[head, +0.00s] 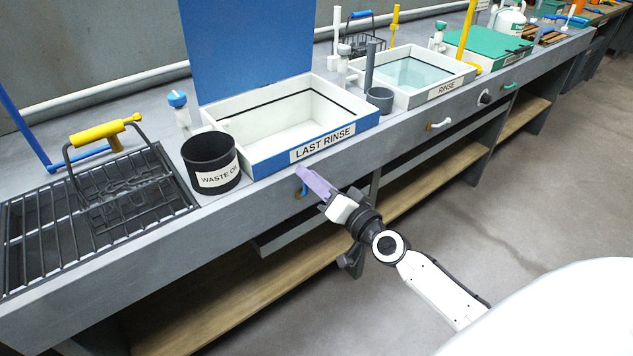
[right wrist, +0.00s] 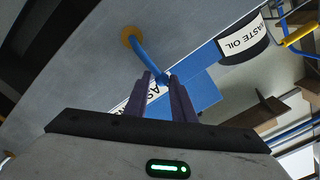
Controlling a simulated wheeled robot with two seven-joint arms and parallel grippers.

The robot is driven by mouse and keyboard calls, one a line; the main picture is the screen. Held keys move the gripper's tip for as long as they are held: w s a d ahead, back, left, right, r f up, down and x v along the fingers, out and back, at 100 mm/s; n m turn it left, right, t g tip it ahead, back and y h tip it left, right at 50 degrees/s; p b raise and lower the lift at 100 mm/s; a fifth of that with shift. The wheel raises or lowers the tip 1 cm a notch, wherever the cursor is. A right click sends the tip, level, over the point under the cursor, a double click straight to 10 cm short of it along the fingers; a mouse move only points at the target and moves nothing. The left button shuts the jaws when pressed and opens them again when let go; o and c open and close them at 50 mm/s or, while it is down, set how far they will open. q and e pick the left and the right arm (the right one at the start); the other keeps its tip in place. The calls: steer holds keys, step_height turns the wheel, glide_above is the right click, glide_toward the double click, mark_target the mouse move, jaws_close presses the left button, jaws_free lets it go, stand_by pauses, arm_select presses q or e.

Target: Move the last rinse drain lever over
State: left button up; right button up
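The last rinse drain lever (head: 303,190) is a small blue handle on the bench front, below the white basin (head: 270,150) labelled LAST RINSE. In the right wrist view the blue lever (right wrist: 146,52) runs from a round brass-coloured mount (right wrist: 130,36) towards my fingers. My right gripper (head: 304,174) has purple fingers and is at the lever in the head view, partly covering it. In the right wrist view my right gripper (right wrist: 162,80) has its fingers apart, with the lever's end between or just beyond the tips; contact is unclear. My left gripper is not in view.
A black WASTE OIL pot (head: 211,162) stands left of the basin. A wire basket with a yellow handle (head: 103,131) sits on a dark rack (head: 40,235). A wooden shelf (head: 250,300) runs below the bench. Another lever (head: 440,125) is under the RINSE basin (head: 450,88).

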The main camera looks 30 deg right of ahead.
steer(key=shift+s+f, duration=0.1)
steer(key=shift+f, duration=0.05)
steer(key=shift+d+f+b, duration=0.1)
steer(key=shift+d+b, duration=0.05)
steer(key=shift+b, duration=0.2)
steer(key=shift+d+f+b, duration=0.15)
steer(key=shift+d+b, duration=0.3)
steer(key=shift+d, duration=0.35)
steer(key=shift+c, duration=0.5)
steer(key=shift+f, duration=0.15)
steer(key=shift+d+f+b, duration=0.3)
steer(key=shift+d+b, duration=0.2)
steer(key=shift+b, duration=0.05)
steer(key=shift+d+f+b, duration=0.25)
steer(key=shift+d+b, duration=0.25)
steer(key=shift+b, duration=0.05)
steer(key=shift+r, duration=0.1)
